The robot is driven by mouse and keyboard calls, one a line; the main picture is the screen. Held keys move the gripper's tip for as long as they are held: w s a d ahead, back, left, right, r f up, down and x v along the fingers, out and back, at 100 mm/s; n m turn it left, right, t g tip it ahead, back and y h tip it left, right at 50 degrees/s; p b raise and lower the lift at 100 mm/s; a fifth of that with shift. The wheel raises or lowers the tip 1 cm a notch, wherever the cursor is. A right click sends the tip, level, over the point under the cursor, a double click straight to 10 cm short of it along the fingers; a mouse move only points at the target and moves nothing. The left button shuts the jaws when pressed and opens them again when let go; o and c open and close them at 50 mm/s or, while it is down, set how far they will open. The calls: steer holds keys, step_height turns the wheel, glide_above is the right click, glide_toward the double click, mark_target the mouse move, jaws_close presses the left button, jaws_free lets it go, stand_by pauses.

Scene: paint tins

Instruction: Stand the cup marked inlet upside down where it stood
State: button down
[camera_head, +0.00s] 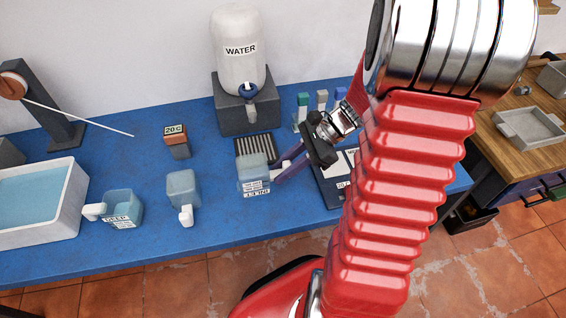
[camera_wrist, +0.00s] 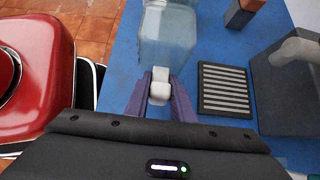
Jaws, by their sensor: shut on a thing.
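The inlet cup (camera_head: 252,168) is a clear, bluish cup with a white handle. Its label reads upside down in the head view, so the cup is inverted. It is at the blue table beside the slatted grate; I cannot tell if its rim touches the table. My gripper (camera_head: 279,174) is shut on the cup's handle from the right. In the wrist view the purple fingers (camera_wrist: 160,98) grip the white handle, and the cup body (camera_wrist: 168,38) lies beyond them.
The dark slatted grate (camera_head: 262,146) lies behind the cup, near the water dispenser (camera_head: 240,60). Another clear cup (camera_head: 183,186) stands to the left, then a cup marked deep (camera_head: 124,203) and a white water basin (camera_head: 62,225). The table (camera_head: 215,225) is clear in front.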

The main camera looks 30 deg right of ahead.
steer(key=shift+f, duration=2.2)
steer(key=shift+f, duration=0.65)
steer(key=c, duration=1.5)
jaws_free()
steer(key=shift+o, duration=0.2)
steer(key=shift+d, duration=0.1)
steer(key=v, duration=1.3)
steer(key=shift+d+r, duration=0.15)
steer(key=shift+r, duration=0.05)
steer(key=shift+s, duration=0.1)
